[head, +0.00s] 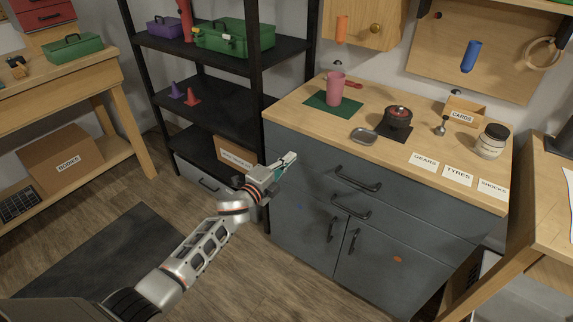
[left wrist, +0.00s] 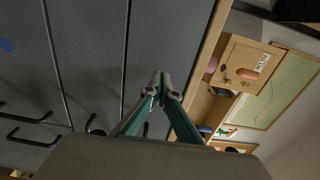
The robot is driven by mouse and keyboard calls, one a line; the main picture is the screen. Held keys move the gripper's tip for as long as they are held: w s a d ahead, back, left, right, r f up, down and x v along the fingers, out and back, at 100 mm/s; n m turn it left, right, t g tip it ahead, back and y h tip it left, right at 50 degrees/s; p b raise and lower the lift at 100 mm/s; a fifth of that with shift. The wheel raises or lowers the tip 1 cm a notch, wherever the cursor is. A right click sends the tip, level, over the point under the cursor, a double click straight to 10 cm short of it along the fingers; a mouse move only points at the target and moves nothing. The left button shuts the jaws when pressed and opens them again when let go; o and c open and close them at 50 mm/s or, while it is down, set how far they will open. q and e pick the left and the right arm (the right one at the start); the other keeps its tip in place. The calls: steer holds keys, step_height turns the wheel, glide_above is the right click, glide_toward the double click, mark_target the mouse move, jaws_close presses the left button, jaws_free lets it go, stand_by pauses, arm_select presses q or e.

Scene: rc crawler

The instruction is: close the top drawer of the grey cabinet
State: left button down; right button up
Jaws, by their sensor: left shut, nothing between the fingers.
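The grey cabinet (head: 300,225) stands under a wooden worktop, with two drawers above two doors. The top drawer (head: 315,158) has a black bar handle (head: 358,180). It looks nearly flush with the front; I cannot tell whether a small gap remains. In the left wrist view the top drawer front (left wrist: 170,35) lies beside the worktop edge, with a dark seam along its other side. My left gripper (head: 291,160) is shut and empty, in front of the top drawer's left part. Its fingertips (left wrist: 161,82) point toward the front; contact is unclear. My right gripper is not in view.
The second drawer's handle (head: 351,207) sticks out below. A black shelf rack (head: 258,80) stands close on the left. Floor before the cabinet is clear.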

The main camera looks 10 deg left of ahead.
arm_select(q)
steer(key=p+v, duration=0.1)
steer(key=v, duration=0.9)
steer(key=shift+p, duration=0.3)
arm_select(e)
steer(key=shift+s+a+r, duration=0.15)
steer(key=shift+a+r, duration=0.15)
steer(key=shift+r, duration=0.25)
arm_select(q)
steer(key=s+a+f+n+g+y+p, duration=0.1)
steer(key=s+f+n, duration=0.3)
steer(key=s, duration=0.7)
steer(key=s+f+n+g+y, duration=0.2)
steer(key=s+f+n, duration=0.3)
steer(key=s+n, duration=0.3)
steer(key=s+a+f+n+g+y+p, duration=0.1)
steer(key=s+f+n, duration=0.4)
steer(key=s, duration=1)
steer(key=shift+s+a+f+n+g+y+p, duration=0.15)
steer(key=shift+s+a+n+g+y+p, duration=0.2)
steer(key=shift+n+g, duration=0.45)
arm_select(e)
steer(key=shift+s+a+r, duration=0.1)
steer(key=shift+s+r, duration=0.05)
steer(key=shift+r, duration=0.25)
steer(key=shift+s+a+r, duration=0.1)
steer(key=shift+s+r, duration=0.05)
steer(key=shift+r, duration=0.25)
arm_select(q)
steer(key=shift+w, duration=0.1)
